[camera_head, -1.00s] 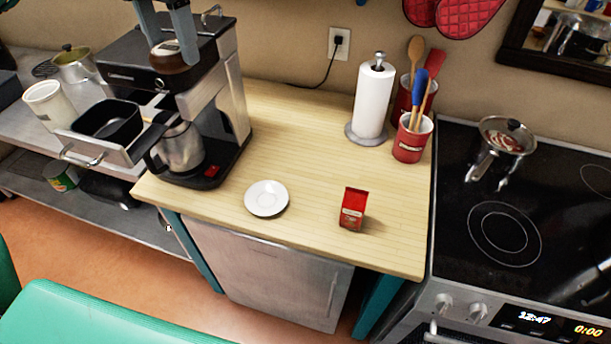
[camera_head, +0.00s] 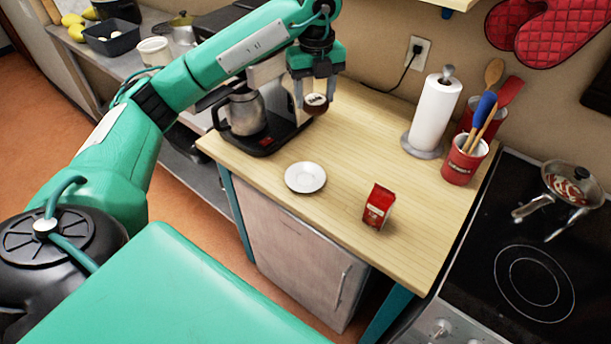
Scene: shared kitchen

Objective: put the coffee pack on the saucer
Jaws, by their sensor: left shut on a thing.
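The red coffee pack (camera_head: 378,206) stands upright on the wooden counter, right of the white saucer (camera_head: 305,177). The saucer lies flat and empty, apart from the pack. My left gripper (camera_head: 316,92) is shut on a small dark brown cup (camera_head: 315,105) with a pale top. It holds the cup beyond the saucer, at the right side of the coffee machine. My right gripper is not in view.
A steel pot (camera_head: 243,112) sits on the coffee machine (camera_head: 268,138), partly hidden by my left arm. A paper towel roll (camera_head: 434,110) and red utensil holder (camera_head: 464,160) stand at the back right. The stove (camera_head: 500,230) is at right. Counter around the pack is clear.

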